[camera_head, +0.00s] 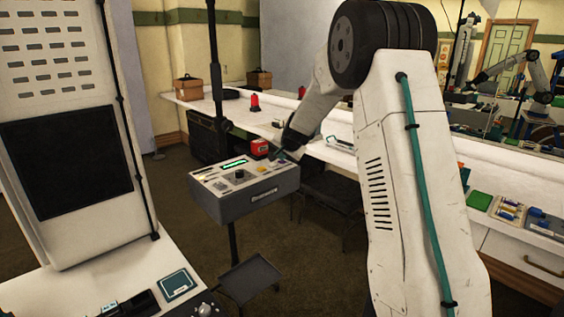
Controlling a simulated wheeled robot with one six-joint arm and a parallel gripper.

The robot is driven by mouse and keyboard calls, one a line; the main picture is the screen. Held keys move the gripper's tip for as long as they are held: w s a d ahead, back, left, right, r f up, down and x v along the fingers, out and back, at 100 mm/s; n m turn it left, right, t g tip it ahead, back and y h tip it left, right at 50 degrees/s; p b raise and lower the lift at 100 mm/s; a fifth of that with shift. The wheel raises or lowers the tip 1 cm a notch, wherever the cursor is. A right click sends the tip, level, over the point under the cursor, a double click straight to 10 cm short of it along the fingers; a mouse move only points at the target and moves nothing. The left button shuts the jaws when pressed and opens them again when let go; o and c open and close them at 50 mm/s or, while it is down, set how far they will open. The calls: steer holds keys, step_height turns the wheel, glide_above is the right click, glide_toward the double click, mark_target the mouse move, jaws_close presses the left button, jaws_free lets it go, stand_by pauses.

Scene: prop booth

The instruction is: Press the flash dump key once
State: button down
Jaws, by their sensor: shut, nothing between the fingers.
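A grey control console (250,203) stands on a post in the middle of the view. Its pale top panel carries a lit green display (234,164), a dark round knob (239,174), a small yellow key (261,169) and other small controls. Labels are too small to read, so I cannot tell which control is the flash dump key. My gripper (283,156) is small and dark, at the panel's right rear part. It is shut and empty. Whether its tips touch the panel or hover above it cannot be told; the spot beneath them is hidden.
A long white counter (225,108) runs behind the console, holding a red beacon (255,103) and brown boxes (189,88). A red item (260,146) shows just behind the console. A dark pole (214,60) rises beside it.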

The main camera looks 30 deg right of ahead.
mark_target(281, 170)
stand_by(0.3)
steer(key=shift+r, duration=0.75)
steer(key=shift+r, duration=2.55)
steer(key=shift+f, duration=0.1)
